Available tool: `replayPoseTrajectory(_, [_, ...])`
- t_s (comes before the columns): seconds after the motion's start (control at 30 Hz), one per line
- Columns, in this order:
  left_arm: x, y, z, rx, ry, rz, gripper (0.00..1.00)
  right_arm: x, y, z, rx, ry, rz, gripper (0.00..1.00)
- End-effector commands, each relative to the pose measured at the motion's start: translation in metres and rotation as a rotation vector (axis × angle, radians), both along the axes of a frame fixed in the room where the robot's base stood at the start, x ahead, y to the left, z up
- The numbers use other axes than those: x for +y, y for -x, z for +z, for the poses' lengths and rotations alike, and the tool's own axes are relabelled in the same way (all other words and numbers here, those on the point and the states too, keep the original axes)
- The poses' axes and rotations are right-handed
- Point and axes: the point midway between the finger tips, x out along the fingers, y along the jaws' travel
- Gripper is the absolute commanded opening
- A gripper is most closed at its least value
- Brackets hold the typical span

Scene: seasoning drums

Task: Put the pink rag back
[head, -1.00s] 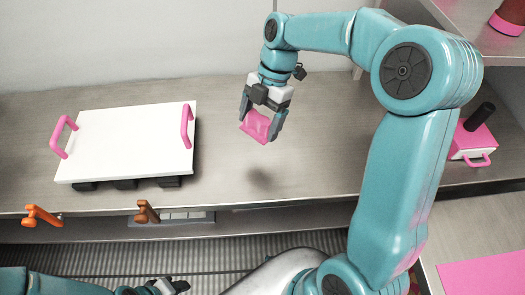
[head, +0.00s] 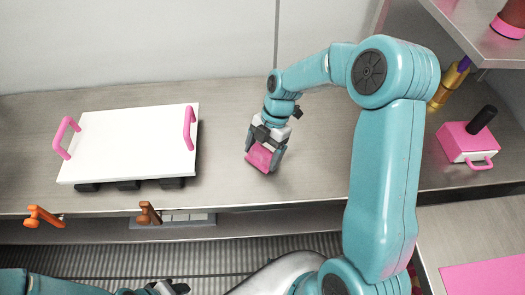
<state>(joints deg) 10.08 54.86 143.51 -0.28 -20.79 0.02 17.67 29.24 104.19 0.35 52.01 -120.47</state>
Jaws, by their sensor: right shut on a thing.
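The pink rag (head: 261,157) is a small folded pink piece in the middle of the head view. My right gripper (head: 264,160) points down and is shut on the rag. The rag is low over the steel counter (head: 325,160); I cannot tell whether it touches the surface. My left gripper (head: 168,288) shows only in part at the bottom edge, and its jaws cannot be made out.
A white board (head: 130,142) with pink handles stands on dark feet at the left. A pink and white box (head: 467,143) with a dark knob is at the right. A shelf (head: 480,35) overhangs the upper right. Orange handles (head: 43,215) line the counter's front edge. Counter around the rag is clear.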

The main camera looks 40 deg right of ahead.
Motion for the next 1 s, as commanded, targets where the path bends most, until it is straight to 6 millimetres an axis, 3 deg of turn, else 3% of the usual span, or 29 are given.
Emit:
replayPoseTrajectory(0.1, [0.000,0.000,-0.005,0.000,0.000,0.000,0.43,0.000,0.000,-0.005,0.000,0.000,0.000,0.56])
replayPoseTrajectory(0.13, [0.000,0.000,-0.004,0.000,0.000,0.000,0.43,0.000,0.000,-0.003,0.000,0.000,0.000,0.91])
replayPoseTrajectory(0.17, [0.000,0.000,-0.003,0.000,0.000,0.000,0.43,0.000,0.000,-0.003,0.000,0.000,0.000,1.00])
replayPoseTrajectory(0.53, [0.000,0.000,0.000,0.000,0.000,0.000,0.43,-0.002,-0.001,0.006,-0.001,0.001,0.000,1.00])
replayPoseTrajectory(1.0, [0.000,0.000,-0.002,0.000,0.000,0.000,0.43,-0.039,-0.010,0.097,-0.003,0.001,-0.001,1.00])
